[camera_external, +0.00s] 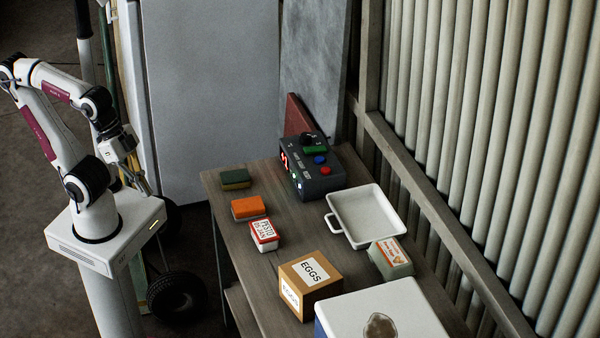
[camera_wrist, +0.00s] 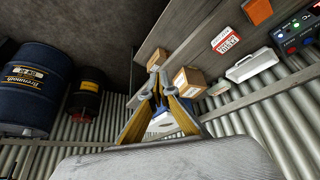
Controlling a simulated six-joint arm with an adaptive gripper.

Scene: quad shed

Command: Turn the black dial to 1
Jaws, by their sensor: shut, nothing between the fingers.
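The black dial (camera_external: 306,138) sits on top of a dark control box (camera_external: 322,184) at the far end of the wooden table. The dial is small and its pointer setting cannot be read. The box also shows at the right edge of the wrist view (camera_wrist: 292,38), partly cut off. My gripper (camera_external: 143,187) hangs beside my base, left of the table and well apart from the box. In the wrist view its two fingers (camera_wrist: 153,88) come together at the tips, with nothing between them.
On the table (camera_external: 230,205) are a green sponge (camera_external: 236,178), an orange block (camera_external: 249,208), a pesto carton (camera_external: 264,235), an EGGS box (camera_external: 309,286), a white tray (camera_external: 338,227) and a white-lidded container (camera_external: 345,312). A ribbed wall (camera_external: 490,130) stands behind. Barrels (camera_wrist: 30,90) show in the wrist view.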

